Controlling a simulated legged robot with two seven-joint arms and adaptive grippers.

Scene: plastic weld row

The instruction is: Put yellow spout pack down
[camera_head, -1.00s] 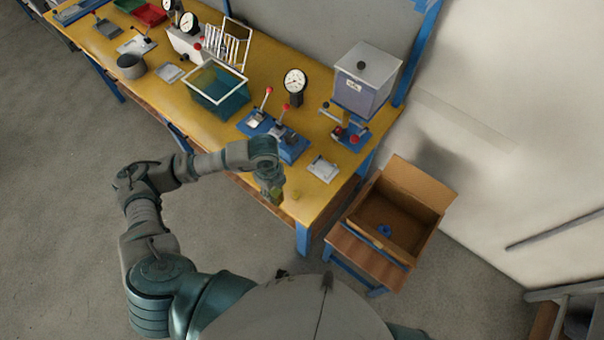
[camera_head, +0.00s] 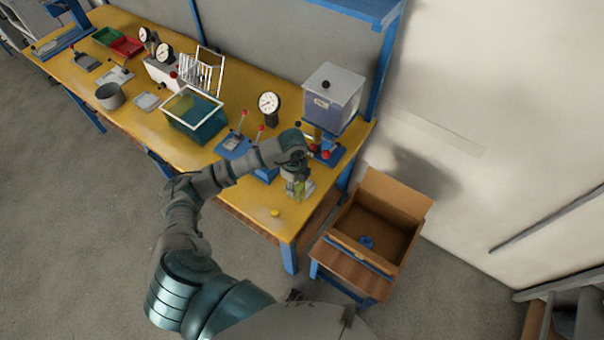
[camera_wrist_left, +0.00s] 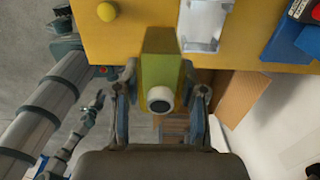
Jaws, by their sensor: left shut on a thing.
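The yellow-green spout pack (camera_wrist_left: 162,62) has a white round spout (camera_wrist_left: 160,99) that faces the left wrist camera. My left gripper (camera_wrist_left: 160,86) is shut on it, with one finger on each side. In the head view the pack (camera_head: 306,188) shows small beside the left gripper (camera_head: 298,187), at the right end of the yellow bench (camera_head: 248,210). I cannot tell whether the pack touches the bench top. My right gripper is in neither view.
A small yellow disc (camera_head: 275,212) lies near the bench's front corner. A blue lever fixture (camera_head: 235,145), dial gauge (camera_head: 269,104) and hopper machine (camera_head: 333,97) stand behind the arm. An open cardboard box (camera_head: 376,222) with a blue item stands right of the bench.

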